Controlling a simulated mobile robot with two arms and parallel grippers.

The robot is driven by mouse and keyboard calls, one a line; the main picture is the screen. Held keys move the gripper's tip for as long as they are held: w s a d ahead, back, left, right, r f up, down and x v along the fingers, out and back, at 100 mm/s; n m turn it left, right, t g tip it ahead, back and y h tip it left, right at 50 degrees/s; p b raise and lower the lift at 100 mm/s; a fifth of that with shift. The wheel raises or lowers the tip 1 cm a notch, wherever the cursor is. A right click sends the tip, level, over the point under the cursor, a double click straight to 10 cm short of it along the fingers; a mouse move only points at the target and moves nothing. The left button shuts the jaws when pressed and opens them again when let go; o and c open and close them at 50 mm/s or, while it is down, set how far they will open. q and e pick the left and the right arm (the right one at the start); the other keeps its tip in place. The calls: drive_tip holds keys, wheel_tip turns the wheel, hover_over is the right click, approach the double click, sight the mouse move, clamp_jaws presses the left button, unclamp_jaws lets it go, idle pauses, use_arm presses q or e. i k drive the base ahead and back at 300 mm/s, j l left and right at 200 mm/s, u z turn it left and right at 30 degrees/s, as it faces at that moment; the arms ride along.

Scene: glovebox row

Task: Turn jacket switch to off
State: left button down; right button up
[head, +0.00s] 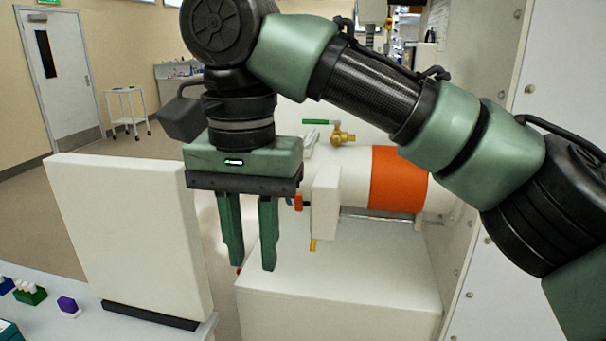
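A white cylinder with a wide orange band (398,180) lies behind my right arm, perhaps the jacketed vessel. A white upright box (326,205) stands in front of it, with a small orange part (298,202) at its left and a yellow piece (313,244) below. I cannot tell which part is the jacket switch; its face may be turned away or hidden by my gripper. My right gripper (251,265) points down, left of the white box and apart from it. Its two green fingers are spread with nothing visible held between them. My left gripper is out of view.
A brass valve with a green handle (343,137) sits above the cylinder. A white block (335,290) is below. A white upright panel (130,235) stands left, beside a bench with small coloured items (68,306). A wall panel (500,130) bounds the right.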

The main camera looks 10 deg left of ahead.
sight(298, 199)
drive_tip(key=i, duration=1.05)
